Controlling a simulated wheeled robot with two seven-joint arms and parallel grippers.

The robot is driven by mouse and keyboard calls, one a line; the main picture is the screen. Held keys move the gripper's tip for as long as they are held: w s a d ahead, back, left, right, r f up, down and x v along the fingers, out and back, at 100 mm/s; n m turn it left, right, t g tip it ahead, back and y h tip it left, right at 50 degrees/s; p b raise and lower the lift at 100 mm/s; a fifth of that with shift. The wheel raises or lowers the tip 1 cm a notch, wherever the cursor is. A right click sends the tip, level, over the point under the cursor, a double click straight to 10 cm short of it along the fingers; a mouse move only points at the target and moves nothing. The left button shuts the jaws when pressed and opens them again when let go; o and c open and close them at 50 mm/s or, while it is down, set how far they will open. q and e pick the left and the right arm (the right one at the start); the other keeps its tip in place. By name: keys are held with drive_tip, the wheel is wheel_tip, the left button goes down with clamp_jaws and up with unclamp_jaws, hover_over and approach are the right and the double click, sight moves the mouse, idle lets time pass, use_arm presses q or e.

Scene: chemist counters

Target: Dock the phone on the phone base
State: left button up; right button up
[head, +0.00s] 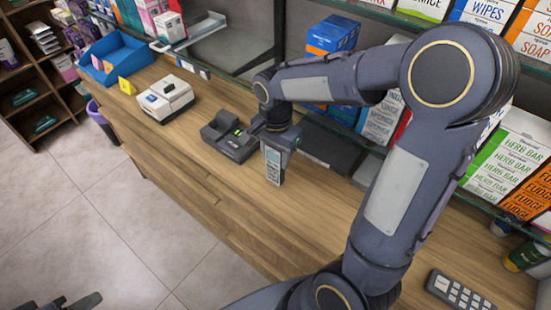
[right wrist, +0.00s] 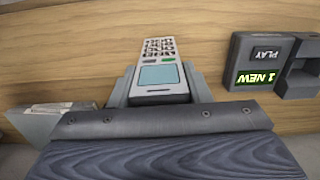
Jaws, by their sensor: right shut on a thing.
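The phone (head: 273,165) is a light grey handset with a dark keypad and a pale screen. My right gripper (head: 276,145) is shut on its upper end and holds it upright in front of the counter's back shelf. In the right wrist view the phone (right wrist: 160,76) sits between the fingers, keypad pointing away. The phone base (head: 232,137), dark with a lit green display, is on the counter just left of the phone, apart from it. It also shows at right in the wrist view (right wrist: 265,62). My left gripper (head: 74,302) shows partly at the bottom left, fingers apart and empty.
A white device (head: 165,98) stands on the wooden counter (head: 200,160) left of the base, with a blue tray (head: 115,55) beyond. A dark flat pad (head: 330,147) lies right of the phone. Boxed shelves line the back. A remote-like keypad (head: 460,291) lies at right.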

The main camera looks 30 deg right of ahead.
sight(275, 162)
wheel_tip(275, 162, down, 3)
drive_tip(key=shift+w+r, duration=0.1)
drive_tip(key=shift+w, duration=0.05)
drive_tip(key=shift+f, duration=0.35)
drive_tip(key=o, duration=1)
drive_tip(key=shift+o, duration=0.2)
drive_tip(key=shift+r, duration=0.1)
